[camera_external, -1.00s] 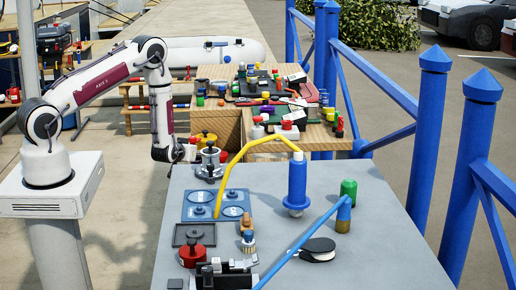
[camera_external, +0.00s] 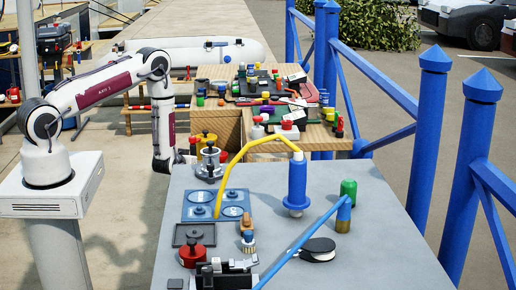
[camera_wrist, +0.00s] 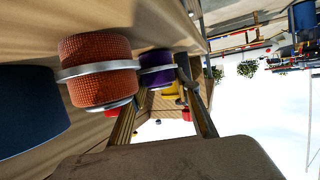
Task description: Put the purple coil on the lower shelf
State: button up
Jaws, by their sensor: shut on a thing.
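In the wrist view the purple coil (camera_wrist: 157,68) is at the far ends of my gripper's fingers (camera_wrist: 160,85), and my gripper is shut on it. An orange-brown coil (camera_wrist: 97,72) with a metal band sits just left of it, and a dark blue coil (camera_wrist: 30,108) is at the left edge. In the external view my gripper (camera_external: 180,160) is low behind the grey table's far left corner, beside the wooden cabinet. Its fingertips and the purple coil are hidden or too small to make out there. The lower shelf cannot be clearly told apart.
The grey table (camera_external: 380,240) holds a yellow tube (camera_external: 235,160), a blue post (camera_external: 297,185) and several small parts. The wooden cabinet (camera_external: 228,125) stands behind it, crowded with tools on top. A wooden step rack (camera_external: 140,118) is farther back.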

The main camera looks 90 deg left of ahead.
jog(key=shift+f, duration=0.15)
jog(key=o, duration=1.2)
jog(key=shift+v, duration=6.05)
